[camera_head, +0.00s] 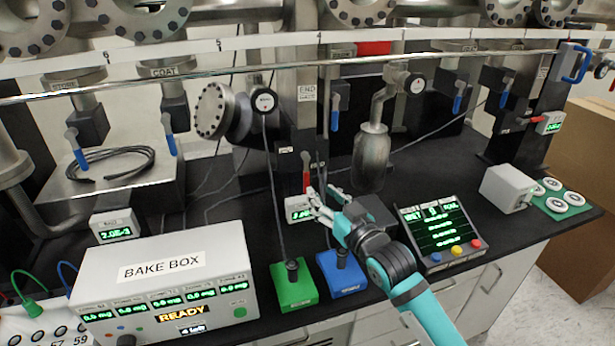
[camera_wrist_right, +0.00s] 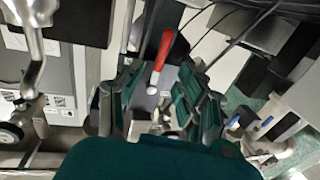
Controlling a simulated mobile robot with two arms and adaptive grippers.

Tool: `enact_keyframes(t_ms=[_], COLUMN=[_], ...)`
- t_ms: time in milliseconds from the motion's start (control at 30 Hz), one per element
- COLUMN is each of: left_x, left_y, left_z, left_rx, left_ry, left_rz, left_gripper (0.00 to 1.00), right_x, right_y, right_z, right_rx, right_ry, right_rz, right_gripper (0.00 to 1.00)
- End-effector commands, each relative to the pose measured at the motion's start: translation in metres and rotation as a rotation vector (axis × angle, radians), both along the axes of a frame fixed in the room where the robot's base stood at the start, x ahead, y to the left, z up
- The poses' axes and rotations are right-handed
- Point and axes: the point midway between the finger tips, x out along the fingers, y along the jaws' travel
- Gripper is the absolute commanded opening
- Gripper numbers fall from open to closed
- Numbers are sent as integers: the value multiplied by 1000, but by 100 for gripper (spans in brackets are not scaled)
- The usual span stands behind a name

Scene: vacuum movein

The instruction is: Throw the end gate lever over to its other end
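The lever's lower end is partly hidden in the head view. My left gripper is not in view.
A green block (camera_head: 293,288) and a blue block (camera_head: 343,274) with upright rods stand in front. A metal cylinder (camera_head: 371,158) hangs right of the lever. The bake box (camera_head: 165,275) is left; a button panel (camera_head: 440,232) is right. Pipes and blue-handled levers (camera_head: 335,120) run behind.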

Motion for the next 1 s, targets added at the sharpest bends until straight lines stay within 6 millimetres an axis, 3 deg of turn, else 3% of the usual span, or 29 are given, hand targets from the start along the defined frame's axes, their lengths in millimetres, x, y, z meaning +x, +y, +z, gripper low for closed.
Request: enact_keyframes(t_ms=[200, 400, 867, 1000], left_x=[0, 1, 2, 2], left_y=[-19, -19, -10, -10], left_z=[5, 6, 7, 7], left_rx=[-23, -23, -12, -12], left_ry=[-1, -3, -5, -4], left_rz=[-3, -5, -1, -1], left_gripper=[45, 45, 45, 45], right_x=[39, 60, 69, 69], right_y=[22, 34, 39, 39], right_z=[2, 0, 0, 0], right_rx=[2, 0, 0, 1], right_ry=[0, 0, 0, 0], right_rz=[1, 0, 1, 0], right_gripper=[37, 37, 37, 19])
